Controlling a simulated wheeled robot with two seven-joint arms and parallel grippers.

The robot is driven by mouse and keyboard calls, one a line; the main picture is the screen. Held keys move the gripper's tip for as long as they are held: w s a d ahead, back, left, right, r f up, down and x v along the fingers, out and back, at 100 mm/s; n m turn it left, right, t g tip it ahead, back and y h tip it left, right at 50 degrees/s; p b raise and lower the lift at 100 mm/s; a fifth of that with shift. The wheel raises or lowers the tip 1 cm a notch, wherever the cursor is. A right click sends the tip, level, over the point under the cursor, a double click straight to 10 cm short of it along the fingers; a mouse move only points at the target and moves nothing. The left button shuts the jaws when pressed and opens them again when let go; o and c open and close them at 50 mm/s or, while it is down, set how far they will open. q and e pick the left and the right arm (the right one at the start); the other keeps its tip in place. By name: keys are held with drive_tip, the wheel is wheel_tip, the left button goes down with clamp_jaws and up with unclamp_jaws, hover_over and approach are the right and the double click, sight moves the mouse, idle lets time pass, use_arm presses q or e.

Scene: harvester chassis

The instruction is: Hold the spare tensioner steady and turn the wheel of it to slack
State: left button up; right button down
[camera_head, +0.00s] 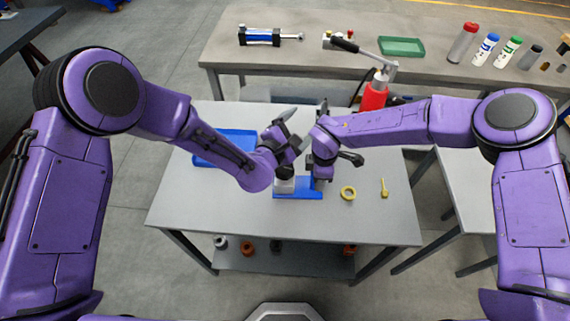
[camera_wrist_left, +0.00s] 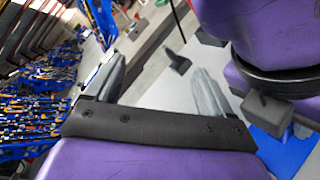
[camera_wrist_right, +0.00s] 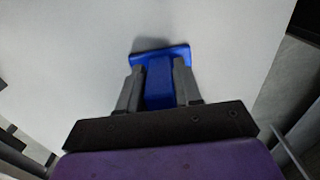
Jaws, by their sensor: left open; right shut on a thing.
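The spare tensioner has a blue base (camera_head: 298,195) near the front middle of the table, with a pale grey round part (camera_head: 284,186) at its left. My right gripper (camera_head: 321,182) points down at its right side. In the right wrist view its fingers are shut on an upright blue block (camera_wrist_right: 159,84) of the tensioner, whose blue foot (camera_wrist_right: 160,53) rests on the table. My left gripper (camera_head: 296,128) is open and empty, raised above and behind the tensioner. It also shows open in the left wrist view (camera_wrist_left: 160,88). The arms hide part of the tensioner.
A blue tray (camera_head: 210,160) lies left of the tensioner, partly behind my left arm. A yellow ring (camera_head: 348,193) and a small yellow part (camera_head: 384,188) lie to the right. A back bench (camera_head: 340,63) holds tools and bottles. The table's front left is clear.

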sight(284, 170)
use_arm(q)
drive_tip(key=s+a+n+t, duration=0.1)
drive_tip(key=s, duration=0.1)
drive_tip(key=s+a+n+t+y, duration=0.1)
drive_tip(key=s+n+t, duration=0.3)
drive_tip(key=s, duration=0.1)
drive_tip(key=shift+a+r+y, duration=0.3)
drive_tip(key=shift+a+r, duration=0.1)
drive_tip(key=s+f+n+y, duration=0.2)
drive_tip(key=s+f+n, duration=0.1)
drive_tip(key=s+f+n+y, duration=0.2)
drive_tip(key=s+f+n, duration=0.1)
drive_tip(key=f+n, duration=0.1)
drive_tip(key=s+a+f+n+g+y, duration=0.1)
drive_tip(key=s+f+n+y, duration=0.1)
drive_tip(key=s+f+n, duration=0.1)
drive_tip(key=shift+s+f+n, duration=0.15)
drive_tip(key=shift+s+n, duration=0.25)
drive_tip(key=shift+s, duration=0.15)
drive_tip(key=w, duration=1.1)
drive_tip(key=shift+w+d, duration=0.3)
drive_tip(key=shift+w, duration=0.05)
drive_tip(key=shift+c, duration=0.3)
